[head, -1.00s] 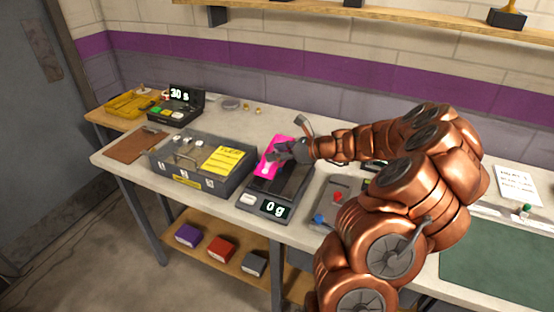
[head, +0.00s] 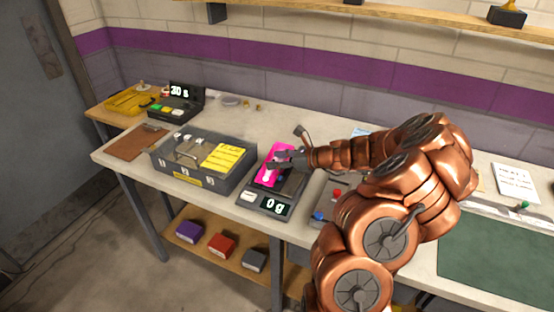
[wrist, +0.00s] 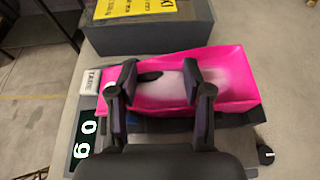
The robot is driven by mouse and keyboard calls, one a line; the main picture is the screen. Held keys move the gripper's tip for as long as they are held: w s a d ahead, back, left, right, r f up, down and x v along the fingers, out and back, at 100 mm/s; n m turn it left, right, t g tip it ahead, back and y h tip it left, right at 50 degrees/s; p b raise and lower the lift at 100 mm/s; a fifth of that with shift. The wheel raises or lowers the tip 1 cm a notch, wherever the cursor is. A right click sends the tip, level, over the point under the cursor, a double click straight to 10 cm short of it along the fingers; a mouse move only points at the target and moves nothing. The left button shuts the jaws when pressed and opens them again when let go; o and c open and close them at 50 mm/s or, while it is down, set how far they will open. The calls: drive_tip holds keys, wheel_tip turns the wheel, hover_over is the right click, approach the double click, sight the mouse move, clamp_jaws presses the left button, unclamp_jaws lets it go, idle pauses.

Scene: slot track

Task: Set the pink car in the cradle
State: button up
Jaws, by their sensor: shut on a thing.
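The pink car (head: 268,174) is in my gripper (head: 279,162), above the dark cradle (head: 289,185) on the scale. In the wrist view the pink car (wrist: 235,85) lies lengthwise across the picture, with a pale upper patch and a small black mark.
A grey case (head: 203,161) with a yellow note stands just left of the scale. A grey box with red and blue knobs (head: 337,193) is close on the right.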

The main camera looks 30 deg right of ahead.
drive_tip(key=shift+f, duration=0.15)
drive_tip(key=o, duration=1.2)
